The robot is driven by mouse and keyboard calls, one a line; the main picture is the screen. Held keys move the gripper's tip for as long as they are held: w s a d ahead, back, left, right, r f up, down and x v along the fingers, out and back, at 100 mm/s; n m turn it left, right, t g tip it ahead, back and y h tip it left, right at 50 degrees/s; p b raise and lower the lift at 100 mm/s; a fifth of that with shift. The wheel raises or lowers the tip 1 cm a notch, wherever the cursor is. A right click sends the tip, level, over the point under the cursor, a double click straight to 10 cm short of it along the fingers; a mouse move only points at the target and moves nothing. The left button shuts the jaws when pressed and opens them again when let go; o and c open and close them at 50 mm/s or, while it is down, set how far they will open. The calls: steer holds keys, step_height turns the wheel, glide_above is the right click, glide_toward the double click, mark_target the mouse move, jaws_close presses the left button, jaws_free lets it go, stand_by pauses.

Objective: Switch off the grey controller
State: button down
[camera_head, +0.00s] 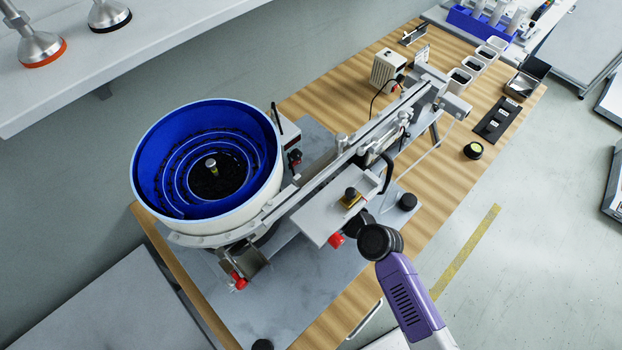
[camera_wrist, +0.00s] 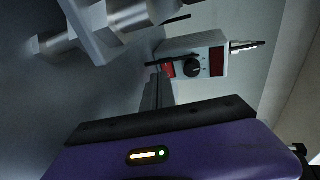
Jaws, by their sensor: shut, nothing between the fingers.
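The grey controller (camera_wrist: 212,45) shows in the wrist view, above centre. Its front has a black round knob (camera_wrist: 194,68), a dark red display (camera_wrist: 216,62) and a red switch (camera_wrist: 168,69) at the left end. My gripper (camera_wrist: 158,77) is shut and empty, its dark fingers pointing at the controller's switch end. The fingertips overlap the area just below the red switch; I cannot tell whether they touch it.
A blue bowl feeder (camera_head: 150,150) stands at the left on the wooden table (camera_head: 335,92). A rail (camera_head: 345,152) runs from it to the upper right. A plate with a yellow-and-black knob (camera_head: 351,196) lies close to my arm. The floor (camera_head: 535,230) at right is open.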

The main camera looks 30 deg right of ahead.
steer(key=v, duration=0.2)
steer(key=shift+s, duration=0.35)
steer(key=b+v, duration=0.1)
steer(key=v, duration=0.6)
steer(key=shift+s+d+r+b, duration=0.15)
steer(key=shift+s+r+b, duration=0.05)
steer(key=shift+s+b, duration=0.1)
